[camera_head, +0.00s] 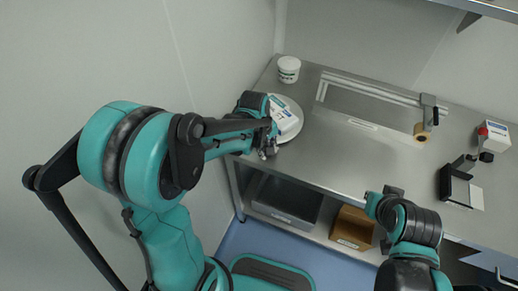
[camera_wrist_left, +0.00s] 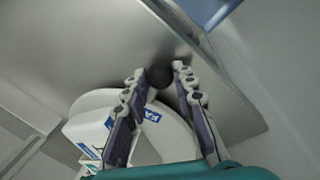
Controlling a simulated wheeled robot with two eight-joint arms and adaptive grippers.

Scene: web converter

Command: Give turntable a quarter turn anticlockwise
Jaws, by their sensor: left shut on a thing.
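The turntable (camera_head: 295,106) is a round white disc at the left end of the steel bench in the head view, and it also shows in the left wrist view (camera_wrist_left: 185,142). A white and blue pack (camera_head: 284,122) lies on it. In the left wrist view a dark round knob (camera_wrist_left: 160,82) stands at the disc's rim. My left gripper (camera_head: 268,150) is at the disc's near-left edge, its fingertips (camera_wrist_left: 160,72) closed on either side of the knob. In the head view the arm hides the knob. My right gripper (camera_head: 378,202) is over the bench's front edge, away from the turntable; its jaws are unclear.
A white tub (camera_head: 289,69) stands behind the turntable. A metal rail frame (camera_head: 370,90) with a tan roll (camera_head: 421,132) is at the back. A black device (camera_head: 459,185) and a white box (camera_head: 495,136) are at right. The bench middle (camera_head: 340,150) is clear.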

